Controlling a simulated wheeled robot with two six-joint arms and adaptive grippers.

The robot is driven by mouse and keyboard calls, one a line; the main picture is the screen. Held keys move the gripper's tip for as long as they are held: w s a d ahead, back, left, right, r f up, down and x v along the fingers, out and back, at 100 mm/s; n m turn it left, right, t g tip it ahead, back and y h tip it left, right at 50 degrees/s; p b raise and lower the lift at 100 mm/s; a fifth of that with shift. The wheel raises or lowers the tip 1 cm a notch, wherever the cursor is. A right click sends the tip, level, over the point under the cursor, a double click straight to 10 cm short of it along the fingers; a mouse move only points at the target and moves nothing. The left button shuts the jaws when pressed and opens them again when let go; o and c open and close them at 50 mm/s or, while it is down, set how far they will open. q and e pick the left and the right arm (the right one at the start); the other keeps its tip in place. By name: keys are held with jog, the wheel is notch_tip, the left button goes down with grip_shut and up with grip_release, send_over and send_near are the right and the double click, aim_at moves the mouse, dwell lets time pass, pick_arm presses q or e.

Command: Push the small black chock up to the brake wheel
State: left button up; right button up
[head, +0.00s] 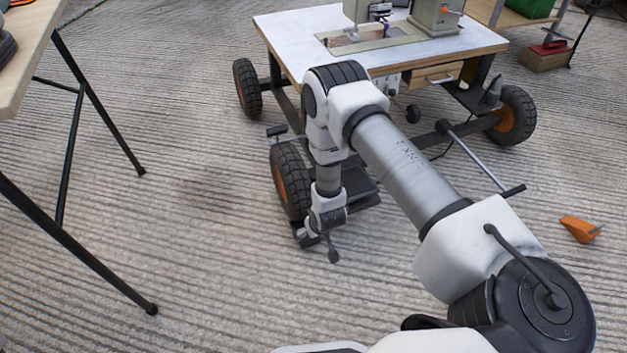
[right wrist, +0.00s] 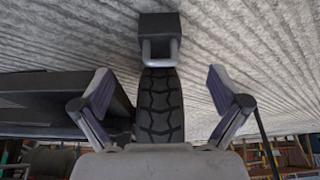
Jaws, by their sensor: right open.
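The small black chock (right wrist: 158,24) is a dark block with a pale U-shaped handle; in the right wrist view it lies on the ground at the end of the tyre. I cannot tell whether they touch. The brake wheel (head: 288,181) has a black treaded tyre and orange hub, at the sewing cart's near left corner; its tread (right wrist: 160,108) fills the middle of the wrist view. My right gripper (head: 319,243) points down beside this wheel; its open, empty fingers (right wrist: 163,98) appear either side of the tread. In the head view the gripper hides the chock's area. My left gripper is not seen.
The cart's white top (head: 290,25) carries a sewing machine (head: 432,15). A bar with a black grip (head: 512,190) sticks out at the right. An orange wedge (head: 578,228) lies on the right floor. A folding table (head: 25,60) stands left. Grooved floor between is clear.

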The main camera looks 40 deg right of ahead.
aim_at(306, 242)
jog(key=b+x, duration=0.5)
jog(key=x, duration=0.5)
jog(key=shift+s, duration=0.1)
jog(key=shift+w+f+b, duration=0.3)
jog(key=shift+f+b, duration=0.25)
jog(key=shift+f, duration=0.05)
jog(key=c, duration=1.5)
jog(key=shift+w+r, duration=0.1)
